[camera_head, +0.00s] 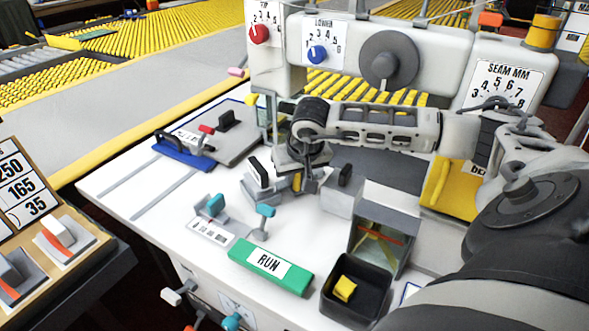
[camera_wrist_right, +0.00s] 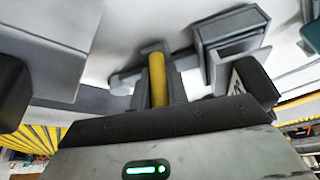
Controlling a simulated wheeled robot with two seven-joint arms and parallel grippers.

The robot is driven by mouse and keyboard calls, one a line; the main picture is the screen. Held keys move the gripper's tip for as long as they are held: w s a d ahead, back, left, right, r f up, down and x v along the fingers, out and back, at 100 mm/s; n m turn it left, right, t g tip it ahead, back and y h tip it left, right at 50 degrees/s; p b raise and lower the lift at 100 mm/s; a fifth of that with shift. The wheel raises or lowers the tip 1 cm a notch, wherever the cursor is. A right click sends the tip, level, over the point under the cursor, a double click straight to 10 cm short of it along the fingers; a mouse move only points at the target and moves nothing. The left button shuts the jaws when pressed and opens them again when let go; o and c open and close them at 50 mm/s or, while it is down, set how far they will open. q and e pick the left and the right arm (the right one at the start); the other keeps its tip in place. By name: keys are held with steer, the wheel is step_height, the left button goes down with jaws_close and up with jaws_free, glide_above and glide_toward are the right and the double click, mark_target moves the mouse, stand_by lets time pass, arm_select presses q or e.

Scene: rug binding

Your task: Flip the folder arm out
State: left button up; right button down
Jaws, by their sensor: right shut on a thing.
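My right gripper (camera_head: 302,183) points down over the white table at the foot of the sewing head, with its fingers close together. It is shut on a yellow upright grip (camera_head: 296,182), which I take to be the folder arm's handle. In the right wrist view the yellow grip (camera_wrist_right: 157,78) stands between the fingers, and a short grey arm (camera_wrist_right: 124,82) reaches left from it. The gripper and wrist hide most of the folder arm in the head view, so I cannot tell its exact angle. My left gripper is not in view.
Grey blocks with black knobs stand close on the left (camera_head: 262,180) and right (camera_head: 343,190) of the gripper.

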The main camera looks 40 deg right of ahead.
steer(key=c, duration=1.6)
jaws_free()
steer(key=shift+c, duration=0.2)
steer(key=shift+r, duration=0.1)
steer(key=v, duration=1.6)
